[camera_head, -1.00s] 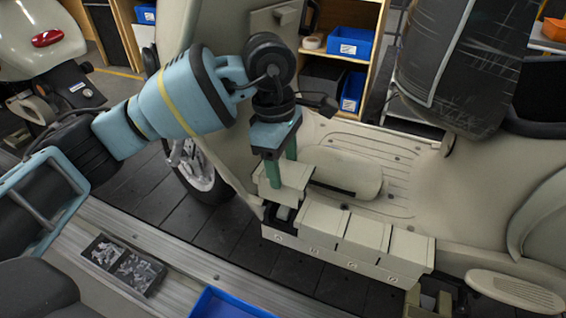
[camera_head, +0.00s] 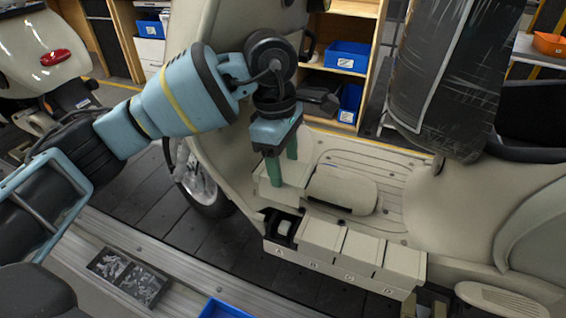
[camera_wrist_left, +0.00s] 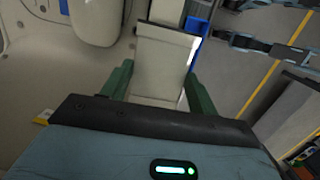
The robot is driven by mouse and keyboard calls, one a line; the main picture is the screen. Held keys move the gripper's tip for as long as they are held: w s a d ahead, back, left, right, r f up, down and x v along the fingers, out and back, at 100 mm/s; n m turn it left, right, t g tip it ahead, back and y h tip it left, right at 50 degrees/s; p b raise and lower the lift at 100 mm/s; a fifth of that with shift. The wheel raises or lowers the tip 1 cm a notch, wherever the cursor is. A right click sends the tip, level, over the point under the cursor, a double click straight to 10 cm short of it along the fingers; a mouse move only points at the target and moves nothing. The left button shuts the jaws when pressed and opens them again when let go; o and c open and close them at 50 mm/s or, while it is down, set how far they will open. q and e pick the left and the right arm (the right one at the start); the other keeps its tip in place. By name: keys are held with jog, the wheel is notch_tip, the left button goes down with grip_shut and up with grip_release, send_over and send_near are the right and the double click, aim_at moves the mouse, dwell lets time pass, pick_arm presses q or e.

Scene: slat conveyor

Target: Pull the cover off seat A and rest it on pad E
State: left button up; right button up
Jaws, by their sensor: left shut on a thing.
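My left gripper (camera_head: 280,170) is shut on a beige block-shaped cover (camera_head: 288,188), and its green fingers sit on either side of it. The cover is behind seat A (camera_head: 284,228), the open, dark-lined slot at the left end of a beige row; how high it is held is hard to tell. In the left wrist view the cover (camera_wrist_left: 163,58) is between the green fingers (camera_wrist_left: 158,76). A raised rounded beige pad (camera_head: 342,188) lies on the footboard right of the cover. I cannot read a letter E on it. My right gripper is not in view.
Several beige covers (camera_head: 360,252) remain seated right of the open slot. The scooter's front shield (camera_head: 215,100) rises at the left, and a dark wrapped seat (camera_head: 455,80) hangs at the right. A parts tray (camera_head: 128,277) and a blue bin (camera_head: 222,309) are in front.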

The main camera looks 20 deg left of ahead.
pick_arm(q)
jog(key=shift+r, duration=0.65)
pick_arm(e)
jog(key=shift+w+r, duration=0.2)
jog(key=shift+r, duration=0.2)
pick_arm(q)
jog(key=shift+f, duration=0.1)
